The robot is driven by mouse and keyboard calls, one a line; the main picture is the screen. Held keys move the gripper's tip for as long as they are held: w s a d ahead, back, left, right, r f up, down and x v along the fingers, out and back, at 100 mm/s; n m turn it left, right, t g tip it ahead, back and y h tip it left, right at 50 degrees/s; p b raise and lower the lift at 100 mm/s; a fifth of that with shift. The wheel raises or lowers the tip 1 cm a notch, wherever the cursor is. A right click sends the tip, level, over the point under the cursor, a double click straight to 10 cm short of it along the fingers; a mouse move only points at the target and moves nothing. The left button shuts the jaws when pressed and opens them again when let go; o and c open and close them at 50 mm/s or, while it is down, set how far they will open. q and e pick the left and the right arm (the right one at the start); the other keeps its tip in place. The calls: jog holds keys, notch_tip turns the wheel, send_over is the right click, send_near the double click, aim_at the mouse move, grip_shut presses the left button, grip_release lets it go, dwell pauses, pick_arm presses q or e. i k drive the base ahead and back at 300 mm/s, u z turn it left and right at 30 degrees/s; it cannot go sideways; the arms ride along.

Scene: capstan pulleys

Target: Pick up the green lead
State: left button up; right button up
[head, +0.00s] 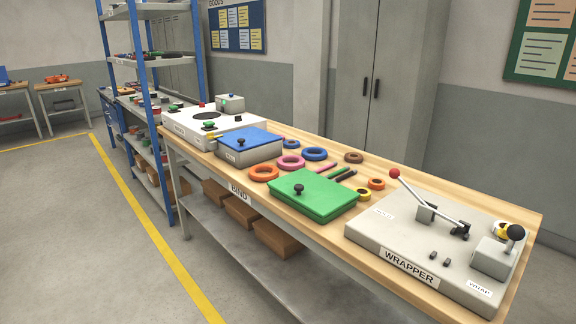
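A short green stick (339,173), which looks like the green lead, lies on the wooden workbench (390,165) just behind the flat green lidded box (322,201). A pink stick (326,168) lies to its left and a dark stick (346,176) to its right, both close beside it. The sticks are small here, so I cannot tell whether they touch. The green box has a black knob (299,188) on top. Neither of my grippers is in view.
Orange (264,173), pink, blue, brown and yellow rings lie around the sticks. A grey WRAPPER machine (385,241) with a red-knobbed lever stands at the right. A blue-topped box (249,150) and a white machine stand at the left. Bare wood shows behind the sticks.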

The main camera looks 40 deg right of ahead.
aim_at(336, 173)
jog(key=z, duration=0.45)
jog(key=i, duration=1.05)
jog(key=z, duration=1.1)
jog(key=i, duration=0.25)
jog(key=z, duration=2.3)
jog(key=k, duration=1.1)
jog(key=u, duration=1.7)
